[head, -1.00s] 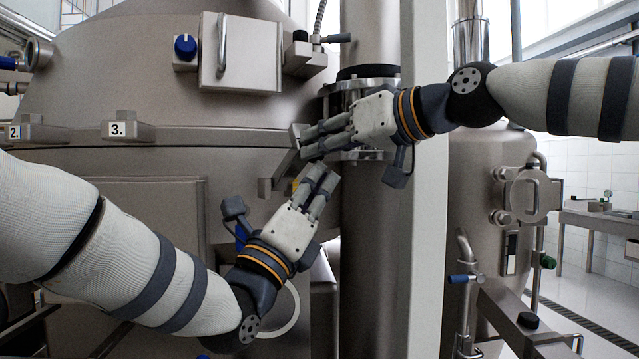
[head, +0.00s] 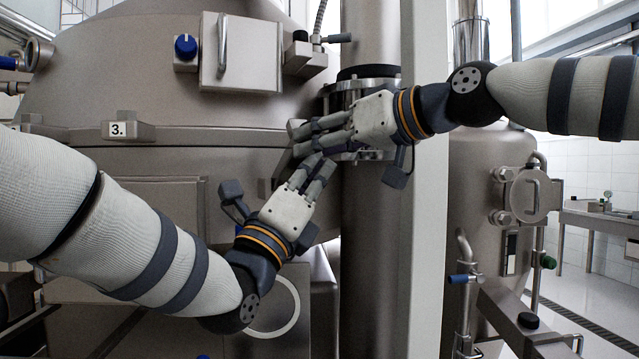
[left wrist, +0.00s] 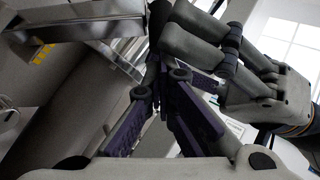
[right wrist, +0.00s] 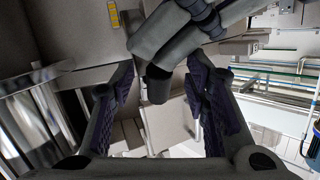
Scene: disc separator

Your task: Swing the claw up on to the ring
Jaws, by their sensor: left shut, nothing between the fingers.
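The ring (head: 215,138) is the grey metal band around the big vessel in the head view. A grey metal bar, apparently the claw (head: 284,168), shows just left of the fingers, below the ring's right end. The fingers hide much of it, so I cannot tell its exact tilt. My left gripper (head: 321,160) is shut and empty, pointing up close beneath the right fingers. My right gripper (head: 303,136) reaches in from the right at ring height. In the right wrist view its fingers (right wrist: 157,85) are apart, with my left fingers showing between them.
A seated clamp block labelled 3 (head: 128,130) sits on the ring at left. A thick vertical pipe with a flange (head: 368,225) stands right behind the grippers. A white post (head: 425,240) and a smaller tank (head: 475,200) are to the right. A box with a handle (head: 240,55) is above.

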